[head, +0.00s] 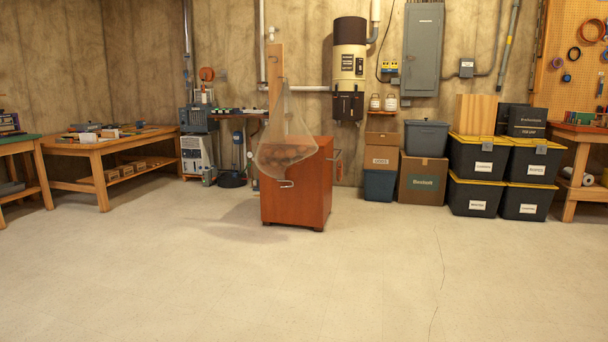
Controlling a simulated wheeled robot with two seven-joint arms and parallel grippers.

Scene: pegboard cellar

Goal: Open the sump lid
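I cannot pick out a sump lid for certain in the head view. A dark, low, round object (232,180) sits on the floor by the back wall, left of the cabinet; it is too small to tell whether it is a lid. A reddish-brown wooden cabinet (296,205) stands mid-floor, with a small metal handle on its front and another at its right side. A translucent net (286,140) with brownish contents hangs in front of its upper part, beside an upright wooden post (275,85). Neither of my grippers is in view.
A workbench (100,146) stands at left, with shelving by the wall. Cardboard boxes (423,178) and stacked black bins with yellow lids (478,158) line the back right. Another bench (580,165) is at far right. The pale floor (250,280) in front is clear.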

